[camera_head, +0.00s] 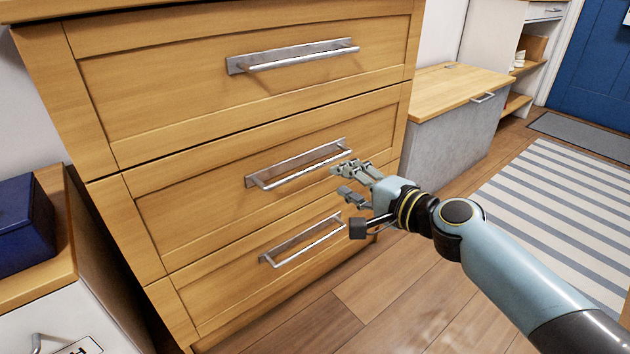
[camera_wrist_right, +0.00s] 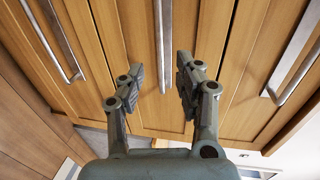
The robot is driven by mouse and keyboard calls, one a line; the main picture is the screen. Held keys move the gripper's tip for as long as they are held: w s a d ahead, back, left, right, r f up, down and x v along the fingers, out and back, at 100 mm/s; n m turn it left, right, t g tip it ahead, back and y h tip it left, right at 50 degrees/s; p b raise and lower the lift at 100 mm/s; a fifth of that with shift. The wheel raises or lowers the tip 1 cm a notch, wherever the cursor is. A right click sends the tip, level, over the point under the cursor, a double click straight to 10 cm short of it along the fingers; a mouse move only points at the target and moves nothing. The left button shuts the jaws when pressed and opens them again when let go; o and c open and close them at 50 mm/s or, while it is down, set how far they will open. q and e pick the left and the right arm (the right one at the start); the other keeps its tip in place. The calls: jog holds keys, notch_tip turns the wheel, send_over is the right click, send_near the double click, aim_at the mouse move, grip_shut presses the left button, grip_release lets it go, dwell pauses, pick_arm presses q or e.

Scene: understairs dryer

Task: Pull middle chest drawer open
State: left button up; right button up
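The wooden chest has three stacked drawers, all flush and shut. The middle drawer (camera_head: 270,185) has a silver bar handle (camera_head: 297,164). My right gripper (camera_head: 342,181) is open and empty, just in front of that handle's right end, with its fingers pointing at it. In the right wrist view, the two fingers of my right gripper (camera_wrist_right: 159,78) are spread apart. The middle handle (camera_wrist_right: 163,40) lies ahead, in line with the gap between them, and seems untouched. My left gripper is in neither view.
The top handle (camera_head: 293,56) and bottom handle (camera_head: 302,240) lie above and below. A grey bench with a wooden top (camera_head: 455,95) stands right of the chest. A dark blue box (camera_head: 24,225) sits on a cabinet at left. Floor right of the chest is open, with a striped rug (camera_head: 560,205).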

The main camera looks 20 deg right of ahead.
aim_at(315, 169)
jog(key=b+x, duration=0.2)
jog(key=x, duration=0.8)
jog(key=shift+s+a, duration=0.1)
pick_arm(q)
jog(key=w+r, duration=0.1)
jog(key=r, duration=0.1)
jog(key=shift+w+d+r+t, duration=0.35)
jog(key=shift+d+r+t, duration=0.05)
pick_arm(e)
grip_shut()
